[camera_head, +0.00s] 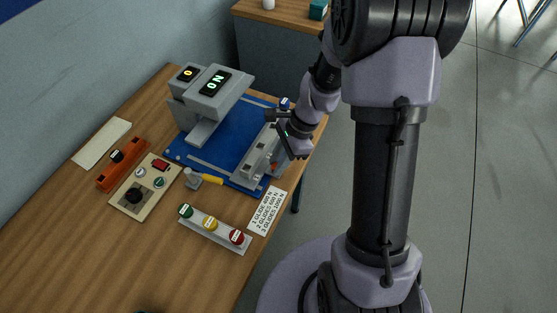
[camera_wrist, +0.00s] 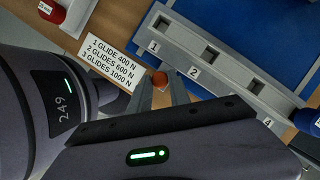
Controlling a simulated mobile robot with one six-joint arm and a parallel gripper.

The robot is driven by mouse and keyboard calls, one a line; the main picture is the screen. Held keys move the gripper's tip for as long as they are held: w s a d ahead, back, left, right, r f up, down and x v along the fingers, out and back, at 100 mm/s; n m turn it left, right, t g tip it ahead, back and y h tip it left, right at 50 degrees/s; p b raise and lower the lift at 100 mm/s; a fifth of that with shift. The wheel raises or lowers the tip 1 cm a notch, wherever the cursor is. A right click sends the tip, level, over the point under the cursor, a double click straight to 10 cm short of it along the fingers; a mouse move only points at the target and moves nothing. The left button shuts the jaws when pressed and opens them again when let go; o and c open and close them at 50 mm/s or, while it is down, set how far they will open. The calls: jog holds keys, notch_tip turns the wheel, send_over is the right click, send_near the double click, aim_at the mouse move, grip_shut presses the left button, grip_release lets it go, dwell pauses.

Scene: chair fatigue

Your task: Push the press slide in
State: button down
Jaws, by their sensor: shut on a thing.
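The press slide (camera_head: 256,160) is a long grey bar with numbered square pockets, lying along the near right side of the press's blue base (camera_head: 232,140). In the wrist view the slide (camera_wrist: 225,72) shows several pocket numbers. My gripper (camera_head: 279,160) reaches down to the slide's outer side. The knob's join to the slide is hard to see. A blue-capped piece (camera_wrist: 306,121) stands near pocket 4. The grey press head (camera_head: 212,90) rises at the back.
A rack holds green, yellow and red pieces (camera_head: 210,223) in front. A load card (camera_head: 265,210) lies beside my gripper. A yellow-handled tool (camera_head: 207,179), a control panel (camera_head: 145,187) and an orange block (camera_head: 121,165) lie left. The table's right edge is close to my arm.

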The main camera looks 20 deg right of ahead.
aim_at(242, 160)
dwell(0.7)
jog(key=w+a+p, duration=0.1)
jog(key=w+a, duration=0.5)
jog(key=w, duration=0.1)
jog(key=shift+a+p, duration=0.4)
jog(key=c, duration=1.2)
grip_release()
jog(key=p+v, duration=0.6)
jog(key=v, duration=1.1)
jog(key=shift+d+r, duration=0.15)
jog(key=shift+d, duration=0.05)
